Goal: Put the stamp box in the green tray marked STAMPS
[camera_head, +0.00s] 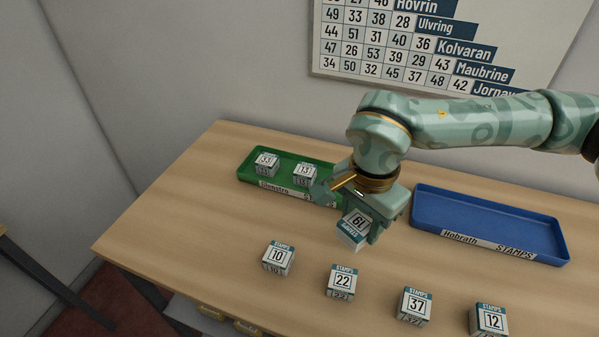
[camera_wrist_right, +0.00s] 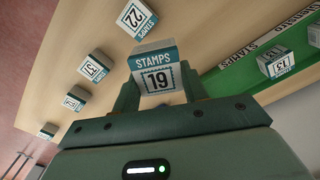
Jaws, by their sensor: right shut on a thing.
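My right gripper (camera_head: 362,212) is shut on a white and teal stamp box marked 19 (camera_head: 353,230), held tilted above the table. In the right wrist view the box (camera_wrist_right: 157,75) sits between the two fingers (camera_wrist_right: 158,92), its STAMPS label facing the camera. The green tray (camera_head: 243,174) lies to the left of the gripper, with a STAMPS label on its front; my gripper hides its right end. Two stamp boxes, marked 33 (camera_head: 266,162) and 13 (camera_head: 305,172), stand in it. The tray also shows in the right wrist view (camera_wrist_right: 217,82). My left gripper is not in view.
A blue tray (camera_head: 480,212), also labelled STAMPS, lies empty at the right. Several stamp boxes stand along the front: 10 (camera_head: 278,258), 22 (camera_head: 342,281), 37 (camera_head: 414,305) and 12 (camera_head: 489,319). Bare counter (camera_head: 190,215) lies at the left. A wall chart (camera_head: 410,45) hangs behind.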

